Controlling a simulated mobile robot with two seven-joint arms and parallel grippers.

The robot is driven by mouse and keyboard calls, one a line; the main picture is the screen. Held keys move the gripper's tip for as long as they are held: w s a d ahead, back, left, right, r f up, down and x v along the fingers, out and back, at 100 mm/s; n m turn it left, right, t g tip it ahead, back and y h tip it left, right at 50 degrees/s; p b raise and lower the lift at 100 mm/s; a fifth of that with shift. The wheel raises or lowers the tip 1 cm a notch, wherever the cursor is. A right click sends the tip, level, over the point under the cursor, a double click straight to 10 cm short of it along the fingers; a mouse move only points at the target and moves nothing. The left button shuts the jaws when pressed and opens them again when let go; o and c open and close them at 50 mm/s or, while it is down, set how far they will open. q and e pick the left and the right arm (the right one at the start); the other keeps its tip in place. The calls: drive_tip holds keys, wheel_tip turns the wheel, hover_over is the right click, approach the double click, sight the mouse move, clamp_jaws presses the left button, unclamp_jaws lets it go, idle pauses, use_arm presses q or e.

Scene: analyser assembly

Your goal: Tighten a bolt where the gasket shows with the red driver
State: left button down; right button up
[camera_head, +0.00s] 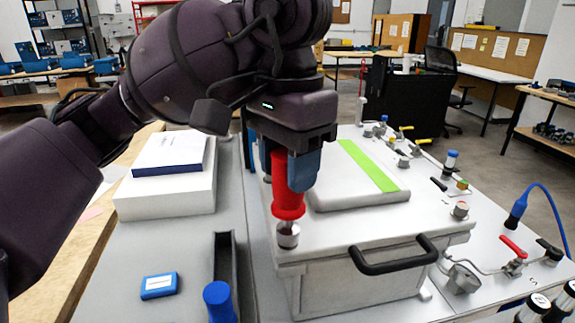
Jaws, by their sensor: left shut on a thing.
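My left gripper (291,165) is shut on the red driver (288,192), which it holds upright with the tip down. Below the driver's red flange is a silver bolt (288,236) at the near left corner of the white lidded box (330,240). The driver's lower end appears at or just above this bolt; I cannot tell if they touch. No gasket can be made out in this view. The lid has a raised panel with a green stripe (368,165). My right gripper is not in view.
A black handle (393,255) sticks out from the box front. Left are a white block (170,185) with a blue-edged book, a small blue box (159,286) and a blue-handled tool (219,300) by a dark slot. Valves and fittings (462,278) crowd the right side.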

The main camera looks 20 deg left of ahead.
use_arm(q)
drive_tip(key=shift+s+r, duration=0.15)
drive_tip(key=shift+r, duration=0.8)
drive_tip(key=shift+r+p, duration=0.75)
drive_tip(key=shift+r, duration=1.05)
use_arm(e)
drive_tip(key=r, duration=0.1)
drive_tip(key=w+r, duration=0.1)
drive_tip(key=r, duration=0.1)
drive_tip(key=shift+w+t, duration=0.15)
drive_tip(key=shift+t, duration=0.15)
use_arm(q)
drive_tip(key=shift+f, duration=0.1)
